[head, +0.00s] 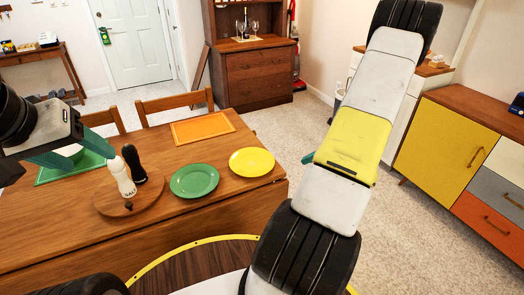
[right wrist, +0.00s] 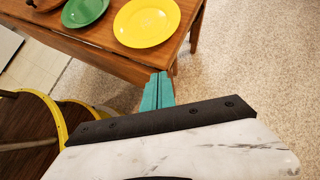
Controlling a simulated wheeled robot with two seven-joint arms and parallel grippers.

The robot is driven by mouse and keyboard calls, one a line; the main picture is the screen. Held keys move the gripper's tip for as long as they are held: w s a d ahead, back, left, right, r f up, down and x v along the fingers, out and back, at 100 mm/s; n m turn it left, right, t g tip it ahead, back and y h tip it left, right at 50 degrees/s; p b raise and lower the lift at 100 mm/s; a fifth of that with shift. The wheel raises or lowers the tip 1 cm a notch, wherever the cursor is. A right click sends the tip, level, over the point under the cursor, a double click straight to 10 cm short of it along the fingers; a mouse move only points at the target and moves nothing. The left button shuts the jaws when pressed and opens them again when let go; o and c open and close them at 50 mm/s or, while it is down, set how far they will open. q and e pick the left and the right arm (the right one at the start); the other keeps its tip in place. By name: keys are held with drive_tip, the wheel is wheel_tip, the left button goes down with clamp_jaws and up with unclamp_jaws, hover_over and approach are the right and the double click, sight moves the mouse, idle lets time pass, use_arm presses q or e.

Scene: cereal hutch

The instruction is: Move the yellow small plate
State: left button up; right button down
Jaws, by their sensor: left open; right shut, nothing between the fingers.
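The yellow small plate (head: 252,161) lies flat near the right end of the wooden table. It also shows at the top of the right wrist view (right wrist: 146,22), near the table edge. My right gripper (right wrist: 157,92) is shut and empty, off the table edge and apart from the plate. In the head view, only a bit of its teal finger (head: 308,158) shows beside my right arm. My left gripper (head: 92,153) is open over the left part of the table, close to the white salt shaker (head: 121,177) and far from the yellow plate.
A green plate (head: 194,181) sits just left of the yellow plate. A round wooden board (head: 125,203) holds the salt shaker and a dark shaker (head: 134,164). An orange placemat (head: 202,127) and a green placemat (head: 53,176) lie on the table (head: 225,209). Carpet right of the table is clear.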

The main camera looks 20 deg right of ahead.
approach(279, 171)
drive_tip(key=x, duration=0.4)
drive_tip(key=shift+f, duration=0.3)
drive_tip(key=shift+w+a+r, duration=0.1)
drive_tip(key=shift+w+a, duration=0.7)
drive_tip(key=shift+w, duration=0.15)
drive_tip(key=shift+w+a, duration=0.45)
drive_tip(key=shift+w, duration=0.05)
drive_tip(key=shift+w, duration=0.1)
drive_tip(key=w+a, duration=0.4)
drive_tip(key=w, duration=0.1)
drive_tip(key=w+a, duration=0.4)
drive_tip(key=w, duration=0.1)
drive_tip(key=w+a, duration=0.5)
drive_tip(key=shift+w, duration=0.25)
